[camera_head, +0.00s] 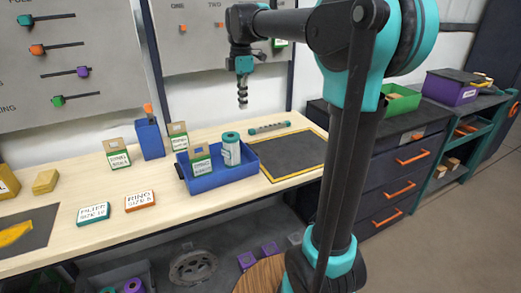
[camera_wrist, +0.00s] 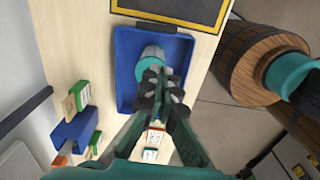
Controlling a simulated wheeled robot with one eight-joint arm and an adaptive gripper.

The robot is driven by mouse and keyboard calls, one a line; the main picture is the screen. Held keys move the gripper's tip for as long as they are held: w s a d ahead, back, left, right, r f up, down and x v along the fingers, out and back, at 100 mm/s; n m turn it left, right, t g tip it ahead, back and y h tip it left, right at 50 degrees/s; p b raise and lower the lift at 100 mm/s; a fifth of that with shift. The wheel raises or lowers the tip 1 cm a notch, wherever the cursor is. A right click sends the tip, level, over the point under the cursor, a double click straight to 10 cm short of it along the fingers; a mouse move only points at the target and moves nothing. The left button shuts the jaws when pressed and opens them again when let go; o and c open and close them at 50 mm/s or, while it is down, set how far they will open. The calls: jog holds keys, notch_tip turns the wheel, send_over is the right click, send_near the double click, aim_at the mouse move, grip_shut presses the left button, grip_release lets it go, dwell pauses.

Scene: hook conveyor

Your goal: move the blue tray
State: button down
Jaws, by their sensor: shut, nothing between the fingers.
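The blue tray (camera_head: 222,178) sits on the wooden bench in the head view, left of the dark mat. A teal-and-white cylinder (camera_head: 231,150) and a small green-and-tan labelled box (camera_head: 199,160) stand in it. My gripper (camera_head: 242,99) is above the bench, over and behind the tray and clear of it, pointing down, shut and empty. In the wrist view, the tray (camera_wrist: 127,62) lies below my gripper (camera_wrist: 163,78). The fingers cover part of the cylinder (camera_wrist: 151,54) and the tray's right side; the labelled box cannot be made out there.
The dark yellow-edged mat (camera_head: 292,152) lies right of the tray, bare except for a grey-green bar (camera_head: 269,128) behind it. A blue bin (camera_head: 149,139) and labelled boxes (camera_head: 117,154) stand behind left. Flat labelled boxes (camera_head: 140,200) lie front left.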

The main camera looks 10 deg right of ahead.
send_over(246, 162)
notch_tip(246, 162, down, 20)
jog(key=shift+r, duration=0.1)
dwell(0.4)
jog(key=shift+w, duration=0.1)
jog(key=w+d, duration=0.2)
jog(key=d, duration=0.8)
jog(key=w+d, duration=0.3)
jog(key=d, duration=0.8)
jog(key=w+d, duration=0.3)
jog(key=d, duration=0.8)
jog(key=shift+w+d, duration=0.1)
jog(key=shift+d, duration=0.05)
